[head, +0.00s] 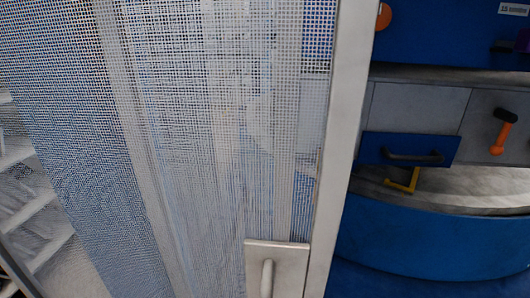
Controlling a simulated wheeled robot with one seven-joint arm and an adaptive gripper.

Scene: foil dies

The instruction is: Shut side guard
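A large mesh guard panel (190,120) in a pale metal frame fills the left and middle of the head view, close to the camera. Its right-hand frame post (337,120) runs from top to bottom, slightly tilted. A plate with a pale upright handle (267,278) sits at the lower right of the mesh, beside the post; its lower end is cut off. Whether this panel is open or shut I cannot tell from this view. My gripper is not in view.
Right of the post are a blue panel with a dark handle (412,156), a yellow bracket (402,180), an orange-and-black lever (502,130) and an orange round knob (383,16). A curved blue surface (430,240) lies below. Pale shelves (35,210) show through the mesh at left.

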